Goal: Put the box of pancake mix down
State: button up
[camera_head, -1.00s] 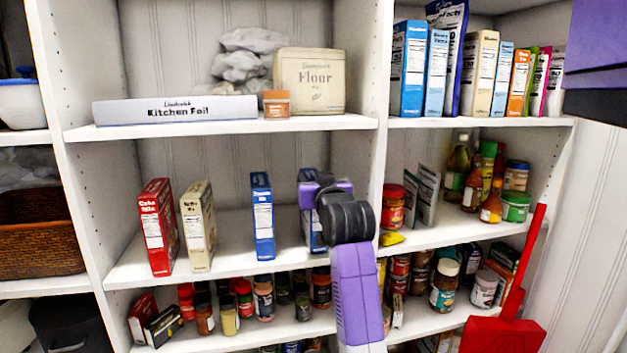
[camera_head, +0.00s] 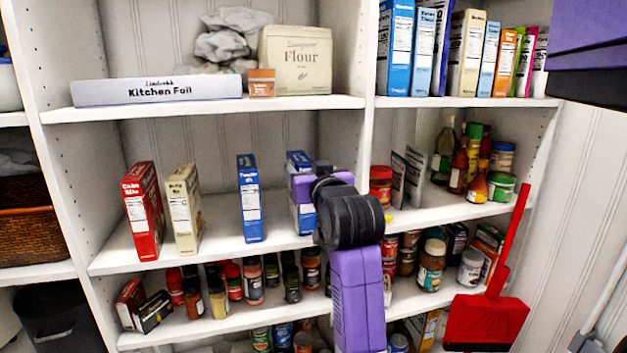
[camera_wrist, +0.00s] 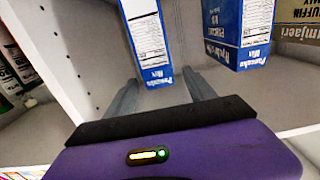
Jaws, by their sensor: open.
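A blue box of pancake mix (camera_head: 302,218) stands upright on the middle shelf (camera_head: 215,245), near the right divider. My purple gripper (camera_head: 304,190) is in front of it and hides part of it. In the wrist view, my gripper (camera_wrist: 165,95) is open, with its two grey fingers apart and the box (camera_wrist: 145,35) between or just beyond their tips. I cannot tell whether a finger touches it. A second blue pancake mix box (camera_head: 250,200) stands to its left on the same shelf; it also shows in the wrist view (camera_wrist: 235,30).
A red cake mix box (camera_head: 143,212) and a cream box (camera_head: 184,210) stand further left. Jars (camera_head: 193,298) fill the shelf below; kitchen foil (camera_head: 158,90) and flour (camera_head: 296,60) are above. A red jar (camera_head: 381,186) is past the divider. Bare shelf lies between the boxes.

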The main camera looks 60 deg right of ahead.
jog(key=v, duration=0.5)
jog(key=a+f+n+t+y, duration=0.4)
jog(key=a+f+n+y, duration=0.3)
jog(key=a+f, duration=1.55)
jog(key=s+a+f+n+y, duration=0.1)
jog(key=s+a+f+y, duration=0.2)
jog(key=s+a, duration=0.4)
jog(key=s+a+f+n+y, duration=0.2)
jog(key=s+a+f, duration=0.4)
jog(key=s, duration=0.9)
jog(key=a+y, duration=0.1)
jog(key=a, duration=0.1)
jog(key=shift+s+a+g+y, duration=0.25)
jog(key=shift+a+g+y, duration=0.05)
jog(key=shift+g+y, duration=0.1)
